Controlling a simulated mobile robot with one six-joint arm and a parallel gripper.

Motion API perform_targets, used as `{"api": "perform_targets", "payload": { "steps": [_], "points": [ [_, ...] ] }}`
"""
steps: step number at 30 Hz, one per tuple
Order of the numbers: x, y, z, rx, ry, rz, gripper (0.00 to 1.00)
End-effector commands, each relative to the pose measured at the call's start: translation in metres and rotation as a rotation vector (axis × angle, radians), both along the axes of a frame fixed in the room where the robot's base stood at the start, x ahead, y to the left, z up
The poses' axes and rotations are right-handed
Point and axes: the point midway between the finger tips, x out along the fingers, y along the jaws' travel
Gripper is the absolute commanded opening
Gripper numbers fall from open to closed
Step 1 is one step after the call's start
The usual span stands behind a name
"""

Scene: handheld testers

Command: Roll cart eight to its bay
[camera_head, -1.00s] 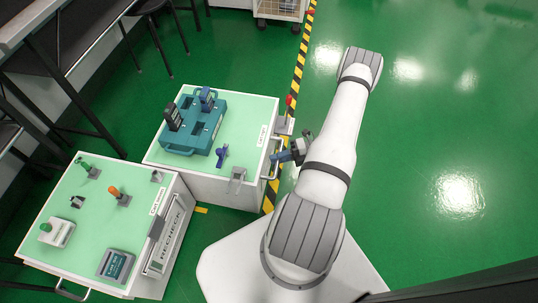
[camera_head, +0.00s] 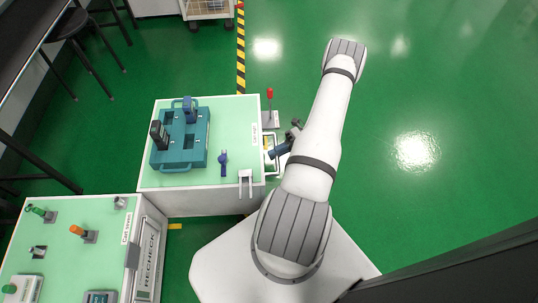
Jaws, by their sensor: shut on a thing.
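A white cart (camera_head: 232,172) with a pale green top stands left of my arm; its label is too small to read. My gripper (camera_head: 275,152) is shut on the metal handle (camera_head: 272,166) at the cart's right side; the fingertips are partly hidden by the wrist. On the cart top sit a teal tray (camera_head: 186,158) holding two handheld testers, a dark one (camera_head: 159,135) and a blue one (camera_head: 189,110), and a small blue tool (camera_head: 223,163). A red-knobbed lever (camera_head: 270,95) stands at its right edge.
A second cart (camera_head: 105,222), with a side sign reading RECHECK, stands at lower left, close to the first. A yellow-black floor stripe (camera_head: 241,65) runs up to the first cart's far side. Stools and a bench are upper left. Green floor on the right is clear.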

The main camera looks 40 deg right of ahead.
Motion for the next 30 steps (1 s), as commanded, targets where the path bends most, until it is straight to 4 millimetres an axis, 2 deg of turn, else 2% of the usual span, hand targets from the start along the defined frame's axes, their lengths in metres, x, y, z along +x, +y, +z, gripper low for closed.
{"api": "perform_targets", "payload": {
  "steps": [12, 13, 20, 27, 30],
  "points": [
    [0.0033, -0.0037, -0.0008, -0.017, -0.004, 0.011, 0.0],
    [0.0035, -0.0036, -0.0008, -0.017, -0.004, 0.011, 0.17],
    [0.0039, -0.0006, -0.0004, -0.013, -0.003, 0.016, 0.36],
    [0.0039, 0.0001, 0.0002, -0.009, -0.002, 0.018, 0.36],
    [0.0033, -0.0062, 0.0019, -0.01, -0.004, 0.016, 0.36]
  ]
}}
